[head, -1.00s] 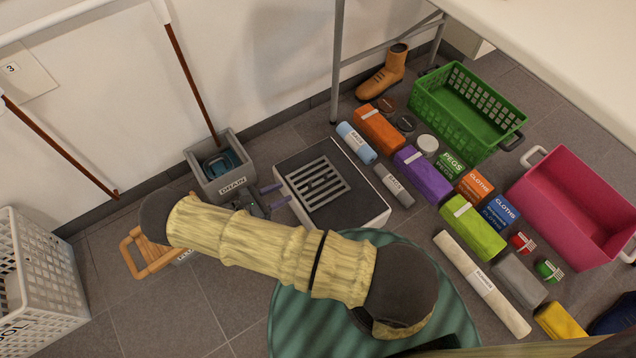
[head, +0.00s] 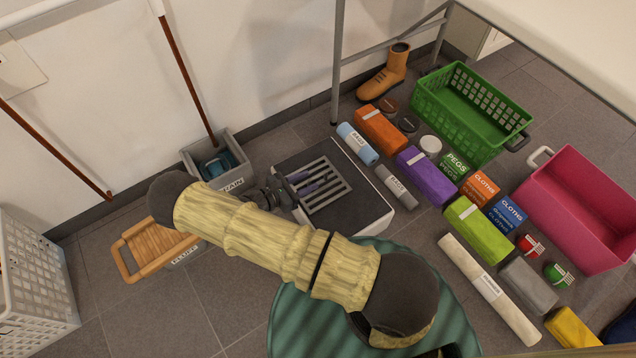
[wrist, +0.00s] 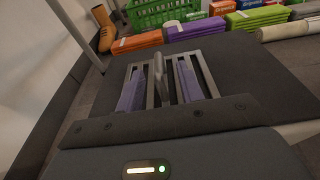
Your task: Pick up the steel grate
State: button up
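The steel grate (head: 335,192) is a slotted grey square lying on the dark top of a low white box (head: 370,215). It also shows in the wrist view (wrist: 208,75), under and between my fingers. My gripper (head: 306,182) has two purple fingers over the left part of the grate. In the wrist view my gripper (wrist: 160,86) has its fingers apart, with grate bars seen between them. I cannot tell whether the fingertips touch the grate. Part of the grate is hidden by my fingers.
A grey drain bin (head: 218,165) stands against the wall, left of the box. A wooden-topped crate (head: 155,247) is in front of it. Rolls and coloured packs, a green basket (head: 470,110) and a pink bin (head: 580,210) stand to the right. A green round stool top (head: 300,315) is nearby.

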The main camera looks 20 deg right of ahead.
aim_at(311, 179)
jog(key=b+x, duration=0.1)
jog(key=x, duration=0.1)
jog(key=b+x, duration=0.2)
jog(key=shift+a+f, duration=0.1)
jog(key=shift+f, duration=0.2)
jog(key=shift+w+d+r+b, duration=0.1)
jog(key=shift+w+d+b, duration=0.15)
jog(key=shift+d+b, duration=0.15)
jog(key=shift+d, duration=0.1)
grip_shut()
